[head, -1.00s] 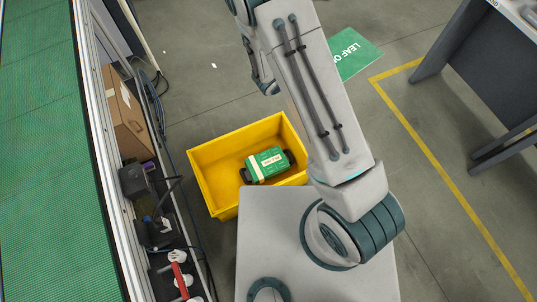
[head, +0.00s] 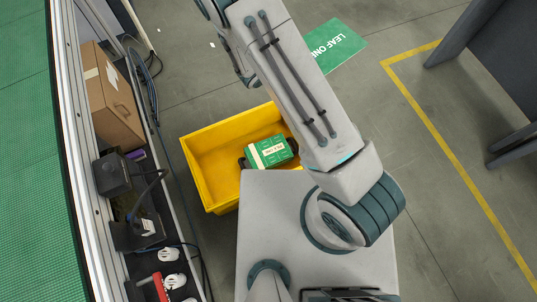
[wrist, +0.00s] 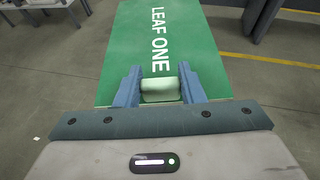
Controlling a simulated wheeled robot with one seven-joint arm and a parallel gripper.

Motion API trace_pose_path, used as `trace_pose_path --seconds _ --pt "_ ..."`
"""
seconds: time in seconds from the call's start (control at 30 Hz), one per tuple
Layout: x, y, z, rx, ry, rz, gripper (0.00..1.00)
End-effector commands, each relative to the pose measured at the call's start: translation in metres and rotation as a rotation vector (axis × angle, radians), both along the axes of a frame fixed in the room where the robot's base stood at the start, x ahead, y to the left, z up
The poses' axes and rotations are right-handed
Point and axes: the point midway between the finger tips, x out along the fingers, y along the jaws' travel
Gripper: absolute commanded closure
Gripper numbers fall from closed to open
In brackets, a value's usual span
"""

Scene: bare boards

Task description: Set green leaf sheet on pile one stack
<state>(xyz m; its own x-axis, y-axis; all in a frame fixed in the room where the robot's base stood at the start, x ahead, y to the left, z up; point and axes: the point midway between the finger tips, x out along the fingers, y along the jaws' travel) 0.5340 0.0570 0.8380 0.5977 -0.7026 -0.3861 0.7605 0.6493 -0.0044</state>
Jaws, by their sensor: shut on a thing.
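The green leaf sheet (head: 338,45) is a flat panel lettered LEAF ONE, partly hidden behind my arm in the head view. In the wrist view the sheet (wrist: 208,70) stretches away beyond my gripper (wrist: 160,88). My gripper's blue fingers are closed on a pale green grip piece at the sheet's near part. A green block with a pale label (head: 268,152) and dark side handles lies in the yellow crate (head: 207,180); its lettering is too small to read. I cannot tell whether it is the pile one stack. My gripper is hidden in the head view.
At left, a shelf beside a green mesh surface (head: 25,150) holds a cardboard box (head: 112,98), a dark box and cables. A dark-legged table (head: 500,65) stands at the upper right. A yellow line (head: 455,150) crosses the bare floor at right.

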Motion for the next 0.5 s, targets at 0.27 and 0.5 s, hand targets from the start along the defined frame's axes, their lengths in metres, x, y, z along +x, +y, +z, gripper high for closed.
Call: trace_pose_path --seconds 0.27,0.5 --pt "-0.005 0.025 -0.073 0.000 0.001 0.019 0.86" --pt "-0.011 0.044 -0.126 -0.001 0.001 0.033 0.86"
